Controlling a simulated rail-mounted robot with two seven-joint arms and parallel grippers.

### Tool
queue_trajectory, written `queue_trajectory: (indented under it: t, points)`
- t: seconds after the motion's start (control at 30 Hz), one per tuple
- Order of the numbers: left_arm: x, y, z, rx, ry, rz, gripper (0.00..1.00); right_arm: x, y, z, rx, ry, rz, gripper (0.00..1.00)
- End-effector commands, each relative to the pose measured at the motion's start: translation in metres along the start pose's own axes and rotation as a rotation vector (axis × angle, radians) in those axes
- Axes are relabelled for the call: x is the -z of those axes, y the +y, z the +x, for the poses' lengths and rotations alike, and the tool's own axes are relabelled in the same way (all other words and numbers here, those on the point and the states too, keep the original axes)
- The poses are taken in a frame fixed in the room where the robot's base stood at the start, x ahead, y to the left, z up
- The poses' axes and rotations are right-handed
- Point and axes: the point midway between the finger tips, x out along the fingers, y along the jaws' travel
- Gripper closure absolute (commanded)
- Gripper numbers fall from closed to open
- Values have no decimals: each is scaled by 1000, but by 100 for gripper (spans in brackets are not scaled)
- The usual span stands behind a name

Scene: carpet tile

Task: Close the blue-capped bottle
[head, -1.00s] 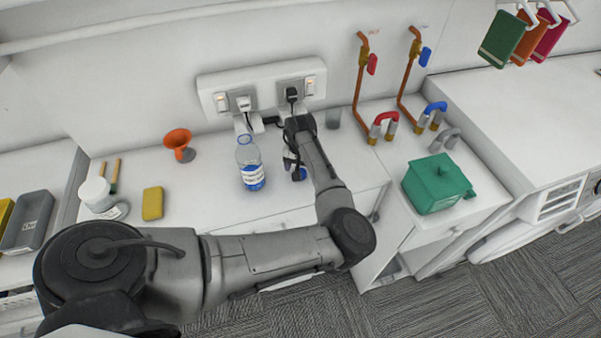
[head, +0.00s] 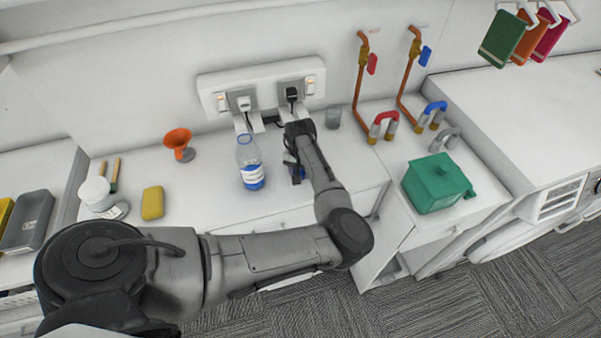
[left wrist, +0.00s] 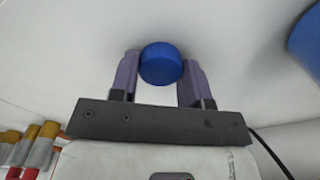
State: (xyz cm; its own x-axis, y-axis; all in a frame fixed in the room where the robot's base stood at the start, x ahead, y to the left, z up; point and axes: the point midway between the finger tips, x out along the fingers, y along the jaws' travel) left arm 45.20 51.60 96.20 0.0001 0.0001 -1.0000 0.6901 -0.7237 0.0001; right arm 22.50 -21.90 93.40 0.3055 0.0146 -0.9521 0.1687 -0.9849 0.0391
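The clear bottle (head: 250,165) with a white label and blue lower part stands upright on the white counter. Its mouth shows a blue rim and no cap on it. My left gripper (head: 296,170) is low over the counter just right of the bottle, partly hidden by its own wrist. In the left wrist view the round blue cap (left wrist: 160,63) sits between the two purple fingertips, with both fingers against its sides. My left gripper is shut on it there. I cannot tell whether the cap touches the counter. My right gripper is not in view.
A power strip (head: 208,99) with two plugs is on the wall behind.

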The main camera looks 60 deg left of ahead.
Motion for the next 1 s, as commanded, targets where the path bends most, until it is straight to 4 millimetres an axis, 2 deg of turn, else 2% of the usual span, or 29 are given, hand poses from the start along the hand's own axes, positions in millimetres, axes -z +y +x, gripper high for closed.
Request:
queue_trajectory:
  t: [0.03,0.13,0.37,0.47,0.8,1.0]
  points:
    - [0,0,0,0,0,0,70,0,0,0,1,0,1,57]
    - [0,0,0,0,0,0,79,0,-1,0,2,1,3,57]
    - [0,0,-1,0,0,0,80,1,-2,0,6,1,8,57]
    - [0,0,-7,1,2,-1,80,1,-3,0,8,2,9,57]
    - [0,0,-64,0,2,0,80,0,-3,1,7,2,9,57]
    - [0,0,-89,0,1,-1,80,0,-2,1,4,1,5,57]
